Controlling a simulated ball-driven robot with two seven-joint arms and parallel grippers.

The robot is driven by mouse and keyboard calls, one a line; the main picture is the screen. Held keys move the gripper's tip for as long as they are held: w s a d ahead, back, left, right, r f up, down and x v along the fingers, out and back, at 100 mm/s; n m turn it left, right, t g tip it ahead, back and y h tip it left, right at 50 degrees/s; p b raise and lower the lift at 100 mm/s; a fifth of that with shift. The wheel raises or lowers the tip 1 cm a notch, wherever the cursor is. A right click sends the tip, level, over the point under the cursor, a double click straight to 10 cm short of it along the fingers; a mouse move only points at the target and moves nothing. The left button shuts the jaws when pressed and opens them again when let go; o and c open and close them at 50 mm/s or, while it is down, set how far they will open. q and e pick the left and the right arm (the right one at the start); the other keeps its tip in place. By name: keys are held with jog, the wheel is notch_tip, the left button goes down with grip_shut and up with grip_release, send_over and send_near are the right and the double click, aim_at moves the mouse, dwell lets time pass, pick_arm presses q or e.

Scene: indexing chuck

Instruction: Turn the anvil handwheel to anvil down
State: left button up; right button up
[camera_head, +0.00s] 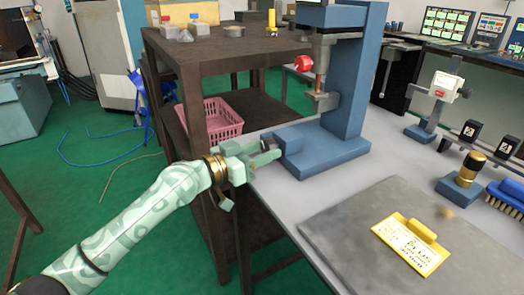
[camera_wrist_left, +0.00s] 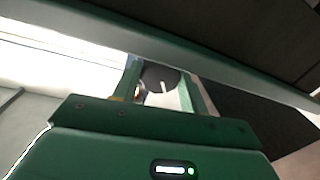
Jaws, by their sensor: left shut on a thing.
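The blue press (camera_head: 345,75) stands on the grey bench, with a blue block (camera_head: 289,143) on the left of its base. My left gripper (camera_head: 264,154) is at the left side of that block, reaching in from the left. In the left wrist view, its two fingers (camera_wrist_left: 163,84) are on either side of a dark round part with a pale line on it, which looks like the anvil handwheel (camera_wrist_left: 158,77). The gripper is shut on it. In the head view the wheel is mostly hidden by the fingers. My right gripper is out of view.
A red knob (camera_head: 304,62) and a copper-coloured tip (camera_head: 324,101) are on the press above its base. A brown shelf (camera_head: 195,62) with a pink basket (camera_head: 222,116) stands close behind my left arm. A yellow sign (camera_head: 410,246) lies on a grey plate at the front.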

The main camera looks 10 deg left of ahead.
pick_arm(q)
jog(key=n, duration=0.2)
jog(key=shift+r+n+p, duration=0.15)
jog(key=shift+n+p, duration=0.15)
jog(key=shift+p, duration=0.1)
jog(key=shift+n, duration=1)
jog(key=shift+n+p, duration=0.35)
jog(key=shift+n, duration=0.05)
jog(key=shift+n+g, duration=0.3)
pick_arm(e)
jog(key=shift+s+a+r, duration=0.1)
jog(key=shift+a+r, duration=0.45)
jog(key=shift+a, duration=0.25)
pick_arm(q)
jog(key=shift+a, duration=0.1)
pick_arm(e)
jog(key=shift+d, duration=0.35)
pick_arm(q)
jog(key=o, duration=1)
jog(key=shift+c, duration=0.2)
